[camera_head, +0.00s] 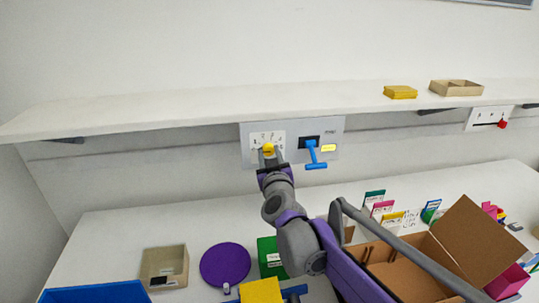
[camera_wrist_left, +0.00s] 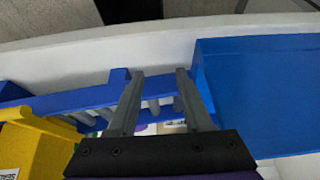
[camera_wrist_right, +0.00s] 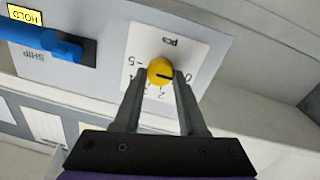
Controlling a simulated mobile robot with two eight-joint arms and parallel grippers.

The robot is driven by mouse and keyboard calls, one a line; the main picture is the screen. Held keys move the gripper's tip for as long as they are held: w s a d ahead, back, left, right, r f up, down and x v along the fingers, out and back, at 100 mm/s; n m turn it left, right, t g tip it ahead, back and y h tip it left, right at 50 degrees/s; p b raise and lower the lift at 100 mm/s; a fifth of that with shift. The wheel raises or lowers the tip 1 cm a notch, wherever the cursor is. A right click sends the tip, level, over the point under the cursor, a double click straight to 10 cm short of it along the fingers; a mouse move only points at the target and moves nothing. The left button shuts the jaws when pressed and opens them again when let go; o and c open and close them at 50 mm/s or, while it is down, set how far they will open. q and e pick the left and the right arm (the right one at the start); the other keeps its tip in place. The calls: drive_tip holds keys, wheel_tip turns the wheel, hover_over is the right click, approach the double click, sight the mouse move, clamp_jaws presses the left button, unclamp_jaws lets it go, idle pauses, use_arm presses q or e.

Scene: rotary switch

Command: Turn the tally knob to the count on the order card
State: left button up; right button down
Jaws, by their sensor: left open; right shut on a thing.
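The yellow tally knob (camera_head: 268,149) sits on a white dial plate (camera_head: 258,138) on the wall panel. In the right wrist view the knob (camera_wrist_right: 160,72) has a dark pointer line toward the 0 side. Digits lie around it, some hidden by my fingers. My right gripper (camera_wrist_right: 160,75) is shut on the knob, one finger on each side. My left gripper (camera_wrist_left: 158,72) is open and empty near a blue rack (camera_wrist_left: 70,97); it is outside the head view. Several upright cards (camera_head: 383,208) stand on the table; I cannot read a count or tell which is the order card.
A blue lever (camera_head: 315,158) sits right of the dial, beside a yellow HOLD label (camera_head: 328,148). A shelf (camera_head: 200,105) overhangs the panel. The table holds a purple disc (camera_head: 225,265), a beige bin (camera_head: 164,267), a green box (camera_head: 270,258) and an open cardboard box (camera_head: 470,240).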

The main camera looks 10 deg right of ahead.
drive_tip(key=shift+m, duration=0.4)
use_arm(q)
drive_tip(key=shift+r+p, duration=0.3)
use_arm(e)
drive_tip(key=m, duration=0.3)
use_arm(q)
drive_tip(key=shift+w+r+p, duration=0.15)
drive_tip(key=shift+r+p, duration=0.2)
drive_tip(key=shift+r, duration=0.1)
use_arm(e)
drive_tip(key=m, duration=0.3)
drive_tip(key=shift+d, duration=0.1)
use_arm(q)
drive_tip(key=shift+w+r+p, duration=0.15)
drive_tip(key=shift+r+p, duration=0.4)
drive_tip(key=shift+r, duration=0.05)
use_arm(e)
drive_tip(key=m, duration=0.3)
drive_tip(key=shift+r+m, duration=0.1)
drive_tip(key=shift+m, duration=0.3)
use_arm(q)
drive_tip(key=shift+w+r+p, duration=0.15)
drive_tip(key=shift+r+p, duration=0.5)
drive_tip(key=shift+r, duration=0.1)
use_arm(e)
drive_tip(key=shift+d+m+g+y, duration=0.1)
drive_tip(key=shift+m+g+y, duration=0.2)
drive_tip(key=shift+m, duration=1.2)
use_arm(q)
drive_tip(key=shift+r, duration=0.1)
